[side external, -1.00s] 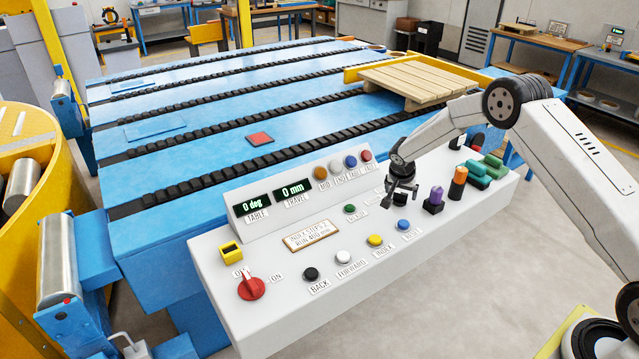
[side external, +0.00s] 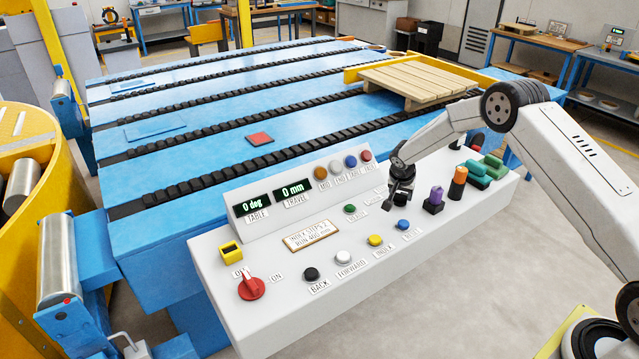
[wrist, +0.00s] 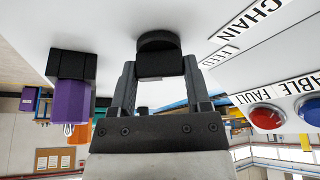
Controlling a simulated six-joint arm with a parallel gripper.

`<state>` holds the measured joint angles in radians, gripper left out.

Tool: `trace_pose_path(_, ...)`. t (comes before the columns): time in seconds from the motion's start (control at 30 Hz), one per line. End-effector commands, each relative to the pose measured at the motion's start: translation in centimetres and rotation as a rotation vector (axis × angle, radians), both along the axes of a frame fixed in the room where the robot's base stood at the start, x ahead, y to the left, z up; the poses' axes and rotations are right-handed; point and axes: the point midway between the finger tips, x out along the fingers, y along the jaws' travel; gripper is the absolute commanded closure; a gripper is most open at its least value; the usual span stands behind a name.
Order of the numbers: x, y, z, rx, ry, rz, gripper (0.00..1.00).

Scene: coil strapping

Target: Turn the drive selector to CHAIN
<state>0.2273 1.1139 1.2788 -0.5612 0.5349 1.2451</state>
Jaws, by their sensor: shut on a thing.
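The drive selector is a black knob (wrist: 158,48) on the white console (side external: 300,330). In the wrist view its dark grip lies between my two fingers. My gripper (wrist: 161,82) is shut on it, one finger touching each side. In the side view my gripper (side external: 401,196) is low over the back right part of the console and hides most of the knob. I cannot tell exactly where the knob points.
A purple-topped control (side external: 437,197) stands close to the right of my gripper, with an orange one (side external: 459,178) and green ones (side external: 482,174) beyond. Coloured buttons and a red rotary switch (side external: 251,288) lie to the left. The raised display panel (side external: 300,190) stands behind.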

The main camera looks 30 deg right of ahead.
Motion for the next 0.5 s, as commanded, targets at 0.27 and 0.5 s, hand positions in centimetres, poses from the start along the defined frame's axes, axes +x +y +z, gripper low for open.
trace_pose_path(0.27, -0.09, 0.01, -0.01, 0.002, 0.001, 0.135, 0.97)
trace_pose_path(0.5, -0.1, -0.02, 0.01, 0.001, 0.0, 0.233, 0.97)
